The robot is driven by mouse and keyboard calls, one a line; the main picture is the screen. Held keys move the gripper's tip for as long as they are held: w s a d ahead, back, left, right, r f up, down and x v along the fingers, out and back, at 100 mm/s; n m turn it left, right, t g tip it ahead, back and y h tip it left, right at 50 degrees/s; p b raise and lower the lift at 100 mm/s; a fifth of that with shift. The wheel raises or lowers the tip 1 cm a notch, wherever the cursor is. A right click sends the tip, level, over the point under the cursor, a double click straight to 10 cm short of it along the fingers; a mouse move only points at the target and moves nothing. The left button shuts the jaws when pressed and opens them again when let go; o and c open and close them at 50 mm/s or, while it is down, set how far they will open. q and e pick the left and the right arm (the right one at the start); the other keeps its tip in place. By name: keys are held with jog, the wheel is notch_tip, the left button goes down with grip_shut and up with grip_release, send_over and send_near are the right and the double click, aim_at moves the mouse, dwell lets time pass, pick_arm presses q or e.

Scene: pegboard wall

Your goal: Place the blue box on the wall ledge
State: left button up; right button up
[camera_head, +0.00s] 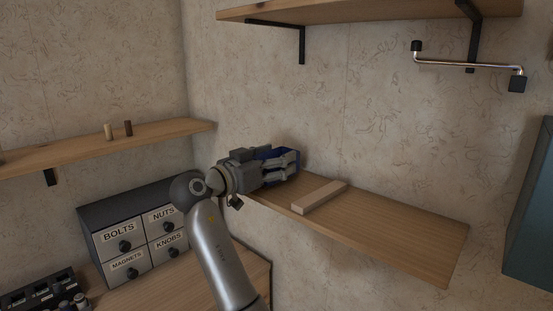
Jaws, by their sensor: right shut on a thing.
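The blue box (291,154) is in my right gripper (283,167), at the left end of the wall ledge (400,225). The gripper is shut on it, and its fingers hide much of the box. The box is at or just above the ledge surface; I cannot tell whether it touches. The wall ledge is a wooden board fixed to the right-hand wall. My left gripper is not in view.
A pale wooden block (319,197) lies on the ledge, right of the gripper. The ledge's right part is clear. An upper shelf (370,11) with black brackets hangs above. A labelled drawer cabinet (140,230) stands lower left, under another shelf (70,150).

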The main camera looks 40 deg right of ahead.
jog(key=shift+d+f+p, duration=0.1)
jog(key=shift+d+p, duration=0.1)
jog(key=shift+p, duration=0.1)
jog(key=shift+f, duration=0.2)
jog(key=shift+f+b, duration=0.25)
jog(key=shift+b, duration=0.05)
jog(key=o, duration=1.1)
jog(key=shift+r, duration=0.1)
